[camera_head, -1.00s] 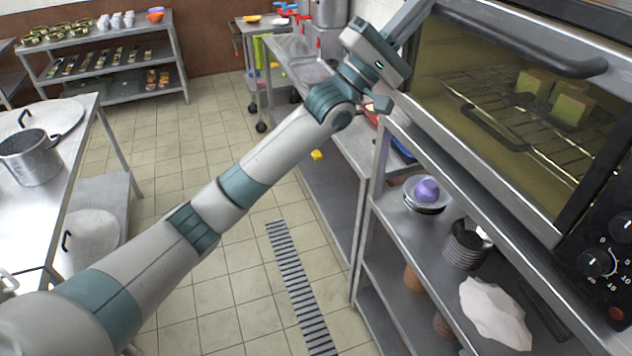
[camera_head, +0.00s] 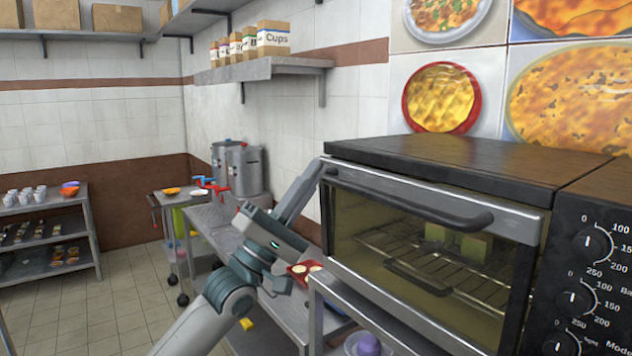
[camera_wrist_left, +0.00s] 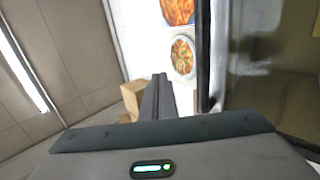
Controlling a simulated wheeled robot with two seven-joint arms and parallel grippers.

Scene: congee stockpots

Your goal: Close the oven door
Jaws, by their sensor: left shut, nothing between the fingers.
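The oven (camera_head: 440,165) is a black and steel box on the right in the head view. Its door (camera_head: 430,255) has a glass pane and a dark bar handle (camera_head: 410,200) along the top. The door looks upright against the front; I cannot tell if a small gap is left. My left gripper (camera_head: 305,185) is shut and empty, with its tips at the door's upper left corner; contact is unclear. In the left wrist view the shut fingers (camera_wrist_left: 160,95) point ahead, with the dark door edge (camera_wrist_left: 203,60) to their right. My right gripper is not in view.
Behind the glass are a wire rack (camera_head: 440,262) and pale blocks (camera_head: 460,243). A dial panel (camera_head: 590,260) is right of the door. A steel counter (camera_head: 225,225) with stockpots (camera_head: 243,170) runs behind my left arm. A wall shelf (camera_head: 270,66) holds cartons.

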